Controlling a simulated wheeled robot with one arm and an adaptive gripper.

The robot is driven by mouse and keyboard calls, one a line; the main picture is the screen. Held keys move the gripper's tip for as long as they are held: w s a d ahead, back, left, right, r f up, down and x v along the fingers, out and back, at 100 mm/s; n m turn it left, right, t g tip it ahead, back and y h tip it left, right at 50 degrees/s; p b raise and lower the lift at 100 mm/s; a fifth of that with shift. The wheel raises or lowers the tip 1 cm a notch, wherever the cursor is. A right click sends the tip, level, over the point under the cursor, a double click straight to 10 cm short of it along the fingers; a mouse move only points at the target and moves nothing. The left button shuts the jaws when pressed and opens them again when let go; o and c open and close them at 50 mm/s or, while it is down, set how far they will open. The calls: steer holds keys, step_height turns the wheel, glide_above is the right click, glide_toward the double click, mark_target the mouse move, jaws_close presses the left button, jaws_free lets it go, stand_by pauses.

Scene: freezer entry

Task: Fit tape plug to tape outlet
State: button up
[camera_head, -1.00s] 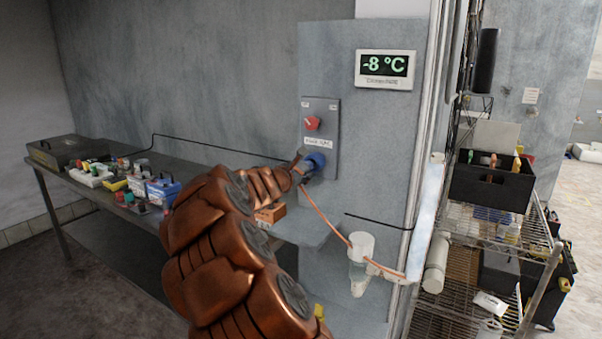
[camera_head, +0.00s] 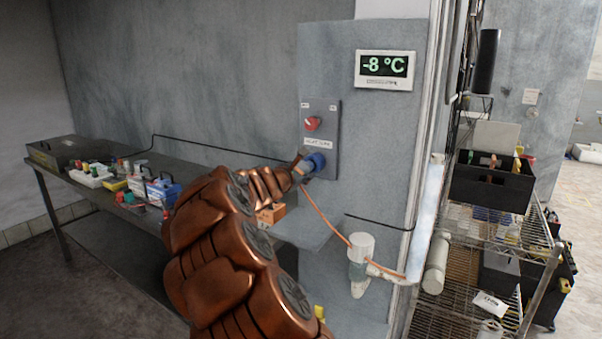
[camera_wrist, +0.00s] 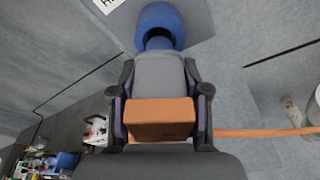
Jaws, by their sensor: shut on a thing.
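The tape outlet is a blue round socket (camera_head: 316,160) low on the grey switch panel; in the wrist view it is a blue ring (camera_wrist: 160,25) at top centre. The tape plug (camera_wrist: 158,75) has a grey body with an orange block behind it, and an orange cable (camera_wrist: 262,133) runs off to the right. My gripper (camera_wrist: 160,100) is shut on the plug, a finger on each side. The plug's front points at the ring and meets its dark opening; how deep it sits I cannot tell. In the head view my gripper (camera_head: 300,168) is against the outlet, hiding most of the plug.
A red knob (camera_head: 312,124) is above the outlet, and a -8 °C display (camera_head: 385,66) is higher right. The orange cable hangs down to a white pipe fitting (camera_head: 361,250). A bench (camera_head: 85,185) with tools is at left, a wire rack (camera_head: 470,265) at right.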

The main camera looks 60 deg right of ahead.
mark_target(306, 168)
steer(key=shift+s+r+x, duration=0.1)
steer(key=shift+r+x, duration=0.05)
steer(key=shift+x, duration=0.6)
steer(key=shift+s+r+x, duration=0.1)
steer(key=shift+x, duration=0.65)
steer(key=shift+w, duration=0.1)
